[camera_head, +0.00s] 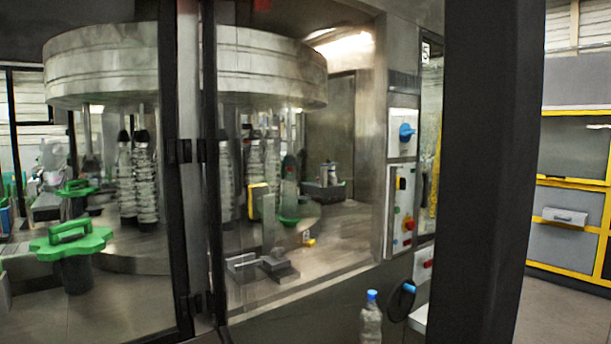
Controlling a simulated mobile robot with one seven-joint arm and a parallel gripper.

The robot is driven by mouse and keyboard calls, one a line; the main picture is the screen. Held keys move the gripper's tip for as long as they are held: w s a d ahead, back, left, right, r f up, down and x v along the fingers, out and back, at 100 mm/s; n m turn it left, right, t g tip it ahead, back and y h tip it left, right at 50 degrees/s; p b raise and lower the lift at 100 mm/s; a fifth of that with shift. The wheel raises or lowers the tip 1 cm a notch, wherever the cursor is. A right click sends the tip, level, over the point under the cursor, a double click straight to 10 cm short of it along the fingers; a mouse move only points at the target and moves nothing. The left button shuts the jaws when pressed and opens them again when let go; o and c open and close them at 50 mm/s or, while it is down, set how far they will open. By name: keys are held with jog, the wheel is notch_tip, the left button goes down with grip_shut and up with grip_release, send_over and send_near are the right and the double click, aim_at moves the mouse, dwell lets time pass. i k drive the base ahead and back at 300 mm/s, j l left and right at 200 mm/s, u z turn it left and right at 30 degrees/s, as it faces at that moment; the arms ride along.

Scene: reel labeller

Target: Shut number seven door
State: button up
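No label reading seven is legible, so I cannot tell which door is number seven. Two clear machine doors in dark frames show: a left glazed door (100,215) and a middle glazed door (290,230). Their dark frames meet near hinges, left of centre. A small label that looks like a 5 (425,52) sits high on the machine beside a narrow yellow-edged window. A wide dark upright (490,170) stands close in front at the right; I cannot tell whether it is a door edge or a post. My gripper is not in view.
Behind the glass are a large metal drum (100,65) and green star-shaped parts (70,240). A control panel (402,210) with a blue knob is right of centre. A clear bottle (371,320) stands below it. Bare floor (560,295) shows at right before yellow-framed cabinets (575,205).

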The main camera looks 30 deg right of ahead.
aim_at(494, 51)
jog(key=i+j+z, duration=0.1)
jog(key=z, duration=0.3)
jog(key=i+j+z, duration=0.1)
jog(key=j+z, duration=0.35)
jog(key=k+l+z, duration=0.1)
jog(key=k, duration=0.4)
jog(key=k+l+z, duration=0.1)
jog(key=k, duration=0.35)
jog(key=l, duration=0.05)
